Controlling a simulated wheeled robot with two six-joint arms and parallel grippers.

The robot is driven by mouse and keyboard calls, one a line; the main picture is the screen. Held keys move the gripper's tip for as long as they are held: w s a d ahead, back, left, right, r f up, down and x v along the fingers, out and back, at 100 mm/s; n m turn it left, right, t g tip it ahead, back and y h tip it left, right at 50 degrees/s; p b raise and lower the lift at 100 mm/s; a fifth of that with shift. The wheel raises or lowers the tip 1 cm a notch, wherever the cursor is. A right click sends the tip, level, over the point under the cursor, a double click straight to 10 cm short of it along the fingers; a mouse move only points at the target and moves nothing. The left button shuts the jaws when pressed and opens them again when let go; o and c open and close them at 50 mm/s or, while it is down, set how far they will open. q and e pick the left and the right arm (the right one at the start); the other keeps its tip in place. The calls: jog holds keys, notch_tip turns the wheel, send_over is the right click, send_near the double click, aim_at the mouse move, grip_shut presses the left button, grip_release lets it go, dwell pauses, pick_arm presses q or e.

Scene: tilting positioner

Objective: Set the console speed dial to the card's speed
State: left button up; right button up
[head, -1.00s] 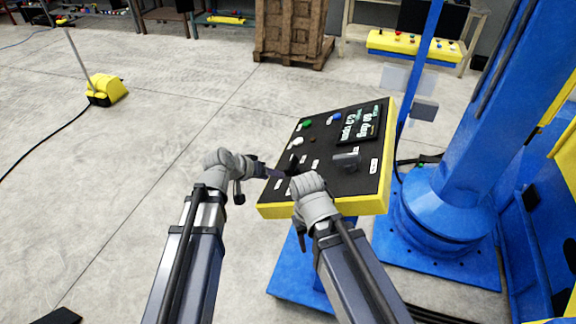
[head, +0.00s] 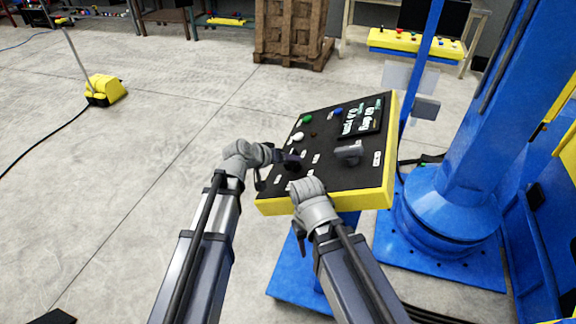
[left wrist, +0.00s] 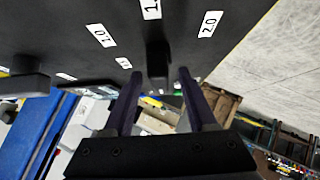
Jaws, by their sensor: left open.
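The console (head: 330,170) is a tilted black panel with a yellow rim. Its dark speed dial shows in the left wrist view (left wrist: 158,68), with white number labels around it, one reading 2.0 (left wrist: 210,23). My left gripper (left wrist: 160,84) is open, with its fingers on either side of the dial; I cannot tell whether they touch it. In the head view my left gripper (head: 288,159) is over the panel's left part and largely hides the dial. My right gripper (head: 306,184) is at the console's front edge, its fingers hidden. I cannot make out a speed card.
The console carries a lit screen (head: 362,117) with text too small to read surely, a grey knob (head: 349,152), and green, blue and white buttons. A blue column (head: 455,190) stands close on the right. The floor at left is open, with a yellow pedal (head: 104,90).

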pick_arm(q)
jog(key=shift+w+d+f, duration=0.15)
jog(key=shift+f, duration=0.05)
jog(key=shift+c, duration=0.3)
grip_shut()
